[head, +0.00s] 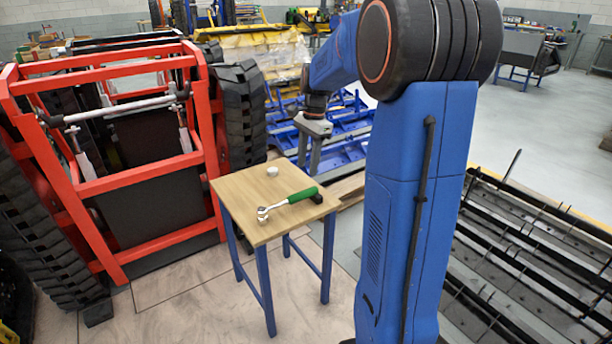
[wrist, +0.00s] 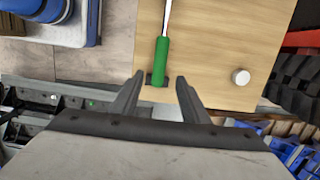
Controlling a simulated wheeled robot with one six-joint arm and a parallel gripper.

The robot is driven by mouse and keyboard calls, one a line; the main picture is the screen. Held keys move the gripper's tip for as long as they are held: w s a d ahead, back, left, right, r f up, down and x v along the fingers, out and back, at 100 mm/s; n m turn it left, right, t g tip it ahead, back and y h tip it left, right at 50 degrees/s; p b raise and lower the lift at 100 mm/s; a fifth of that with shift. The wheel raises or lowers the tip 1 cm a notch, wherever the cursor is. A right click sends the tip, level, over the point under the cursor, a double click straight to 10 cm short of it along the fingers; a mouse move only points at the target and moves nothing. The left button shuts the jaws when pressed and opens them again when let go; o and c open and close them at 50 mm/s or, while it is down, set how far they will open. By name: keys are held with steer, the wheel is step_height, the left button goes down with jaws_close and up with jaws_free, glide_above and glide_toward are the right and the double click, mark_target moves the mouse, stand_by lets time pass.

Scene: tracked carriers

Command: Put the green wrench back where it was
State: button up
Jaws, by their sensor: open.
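The green wrench, a chrome ratchet with a green handle, lies on a small wooden table (head: 235,190). Its handle (head: 303,194) points to the right-hand edge and its metal head to the front left. In the wrist view the handle (wrist: 161,62) runs up from between my fingertips, its metal head out of the frame. A small black block (head: 317,197) is at the handle's end; the wrist view cannot show clearly whether they touch. My gripper (head: 309,155) is open and empty. In the wrist view its fingertips (wrist: 160,82) lie either side of the handle's end, apart from it.
A white round piece (head: 272,171) stands on the table, also in the wrist view (wrist: 241,77). A red tracked carrier (head: 150,182) stands close left of the table. Blue frames (head: 345,140) lie behind, and black slatted racks (head: 530,240) lie at the right. Most of the tabletop is bare.

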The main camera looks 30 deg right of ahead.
steer(key=s+a+r+n+t, duration=0.1)
steer(key=s+a+r+n, duration=0.35)
steer(key=s+a, duration=0.2)
steer(key=s+a+f+n+t, duration=0.1)
steer(key=s+a+n, duration=0.2)
steer(key=s, duration=0.5)
steer(key=s+a+f+n+t+h, duration=0.1)
steer(key=s+a+f+n, duration=0.1)
steer(key=s+a+n, duration=0.2)
steer(key=s+a+f+n+t, duration=0.1)
steer(key=s+a+f+n, duration=0.1)
steer(key=s+n, duration=0.4)
steer(key=s+a, duration=0.1)
steer(key=s, duration=0.4)
steer(key=shift+s+a+t, duration=0.3)
steer(key=shift+s+t, duration=0.05)
steer(key=shift+t, duration=0.05)
steer(key=shift+r, duration=0.1)
